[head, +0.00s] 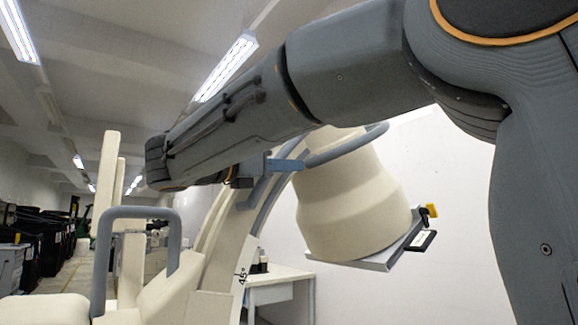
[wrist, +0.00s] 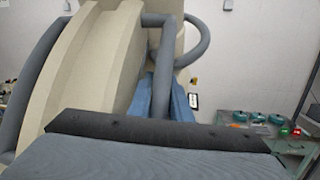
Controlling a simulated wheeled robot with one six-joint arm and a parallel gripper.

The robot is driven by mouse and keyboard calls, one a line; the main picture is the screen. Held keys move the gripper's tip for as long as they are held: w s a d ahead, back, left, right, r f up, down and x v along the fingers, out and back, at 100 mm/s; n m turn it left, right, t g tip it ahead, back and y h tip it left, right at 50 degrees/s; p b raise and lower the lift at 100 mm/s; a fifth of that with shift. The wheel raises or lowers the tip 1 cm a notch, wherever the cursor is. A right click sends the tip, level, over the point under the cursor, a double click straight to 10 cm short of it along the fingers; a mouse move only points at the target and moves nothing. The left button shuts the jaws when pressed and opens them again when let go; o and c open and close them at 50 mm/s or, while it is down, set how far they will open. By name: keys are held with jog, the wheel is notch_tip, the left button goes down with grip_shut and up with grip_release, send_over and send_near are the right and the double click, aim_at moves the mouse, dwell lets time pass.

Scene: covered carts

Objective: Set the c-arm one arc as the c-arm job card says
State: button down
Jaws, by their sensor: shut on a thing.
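The cream C-arm arc (head: 222,235) curves up behind my arm in the head view, with a "45°" mark on its side. A large cream cone-shaped head (head: 350,200) hangs tilted at its upper end. A grey loop handle (head: 352,148) is fixed by this head. My gripper (head: 288,165) has blue fingers at the handle's left end. In the wrist view, my gripper (wrist: 172,98) is shut on the grey handle (wrist: 168,62), beside the cream arc (wrist: 95,60). My forearm hides part of the arc. No job card can be read.
A grey rail (head: 135,212) rises from the cream base at lower left. A white table (head: 280,283) stands behind the arc. Dark covered carts (head: 60,240) line the far left. A bench (wrist: 290,145) with teal items is at right in the wrist view.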

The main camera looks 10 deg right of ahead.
aim_at(257, 186)
jog(key=shift+f, duration=0.1)
jog(key=c, duration=1.9)
grip_release()
jog(key=shift+s+a, duration=0.1)
jog(key=shift+a, duration=0.05)
jog(key=shift+b+v, duration=0.55)
jog(key=shift+v, duration=3.25)
